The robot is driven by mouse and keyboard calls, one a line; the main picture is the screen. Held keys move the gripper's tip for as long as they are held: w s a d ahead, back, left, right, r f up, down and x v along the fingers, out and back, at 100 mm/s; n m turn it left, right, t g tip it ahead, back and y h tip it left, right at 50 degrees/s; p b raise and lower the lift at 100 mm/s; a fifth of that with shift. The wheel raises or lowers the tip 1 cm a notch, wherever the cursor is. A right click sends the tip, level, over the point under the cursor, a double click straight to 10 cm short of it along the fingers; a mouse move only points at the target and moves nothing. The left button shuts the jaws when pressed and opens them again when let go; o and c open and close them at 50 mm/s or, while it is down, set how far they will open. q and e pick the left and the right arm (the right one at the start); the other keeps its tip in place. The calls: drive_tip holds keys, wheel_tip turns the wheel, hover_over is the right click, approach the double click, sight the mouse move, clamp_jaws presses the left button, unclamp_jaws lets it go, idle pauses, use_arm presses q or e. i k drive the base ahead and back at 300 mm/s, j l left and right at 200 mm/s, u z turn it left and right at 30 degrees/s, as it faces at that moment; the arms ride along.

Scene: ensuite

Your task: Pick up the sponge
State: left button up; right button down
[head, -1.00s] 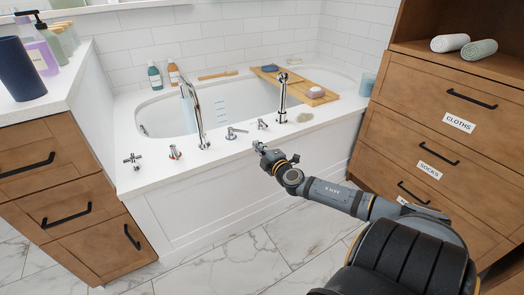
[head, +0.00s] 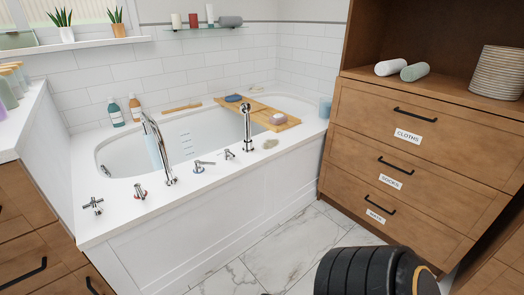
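No thing in view is plainly the sponge. A small blue oval (head: 233,98) lies at the far end of the wooden bath tray (head: 255,110). A pinkish-mauve rounded piece (head: 279,118) lies at the tray's near end. A small beige, rounded piece (head: 270,143) lies on the white front rim of the tub, just right of the chrome hand shower. I cannot tell which of these, if any, is the sponge. Neither gripper shows in the head view; only a dark part of my own arm shows at the bottom.
Chrome taps and a tall spout (head: 158,150) stand along the tub's front rim (head: 190,185). A wooden drawer unit (head: 420,150) with labels stands right of the tub. The marble floor (head: 290,245) before the tub is clear.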

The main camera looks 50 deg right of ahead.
sight(278, 119)
drive_tip(key=z, duration=1.85)
